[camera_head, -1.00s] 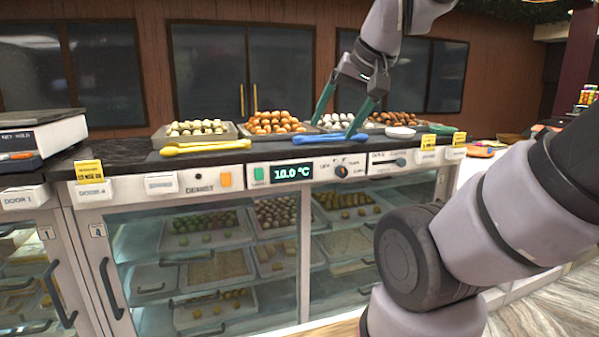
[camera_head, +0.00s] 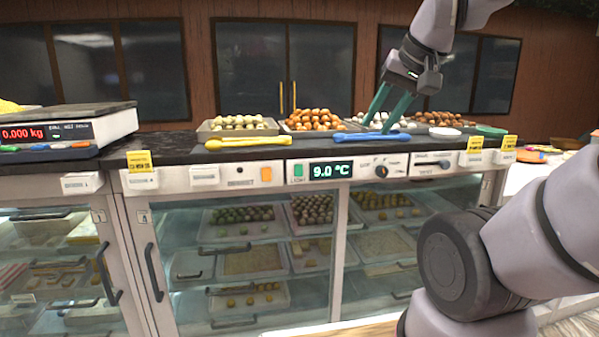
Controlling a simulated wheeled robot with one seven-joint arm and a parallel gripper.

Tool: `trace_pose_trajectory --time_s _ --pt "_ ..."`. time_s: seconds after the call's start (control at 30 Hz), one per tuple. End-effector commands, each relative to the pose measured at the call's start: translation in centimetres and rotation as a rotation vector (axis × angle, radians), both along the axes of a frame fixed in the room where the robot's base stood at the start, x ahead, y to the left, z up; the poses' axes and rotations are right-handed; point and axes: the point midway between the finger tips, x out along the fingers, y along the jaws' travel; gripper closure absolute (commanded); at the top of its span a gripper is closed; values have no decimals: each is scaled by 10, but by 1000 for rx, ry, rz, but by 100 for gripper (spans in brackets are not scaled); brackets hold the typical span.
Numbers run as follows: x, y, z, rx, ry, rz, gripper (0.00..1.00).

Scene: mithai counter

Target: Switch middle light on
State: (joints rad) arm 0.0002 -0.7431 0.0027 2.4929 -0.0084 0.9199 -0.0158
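The middle display case has a white control strip (camera_head: 205,178) above its glass doors. A small green switch (camera_head: 298,170) sits on it, just left of the temperature display (camera_head: 330,170), which reads 9.0 °C. The small label under the switch seems to read LIGHT. My gripper (camera_head: 378,124) has two green fingers spread apart with nothing between them. It points down over the counter, by the blue tongs, above and to the right of the switch. I cannot tell whether the fingers touch the tongs.
An orange button (camera_head: 266,174), a black knob (camera_head: 381,171) and a slider (camera_head: 432,164) share the strip. Yellow tongs (camera_head: 248,142) and blue tongs (camera_head: 378,138) lie along the counter edge. Sweet trays (camera_head: 205,133) stand behind. A scale (camera_head: 80,113) stands at left. My arm covers the lower right.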

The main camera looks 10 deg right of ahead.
Motion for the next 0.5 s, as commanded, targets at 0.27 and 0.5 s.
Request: trace_pose_trajectory --time_s 0.27,0.5 --pt "44 13 -7 -300 32 339 100" --pt "105 43 -29 -648 66 884 100"
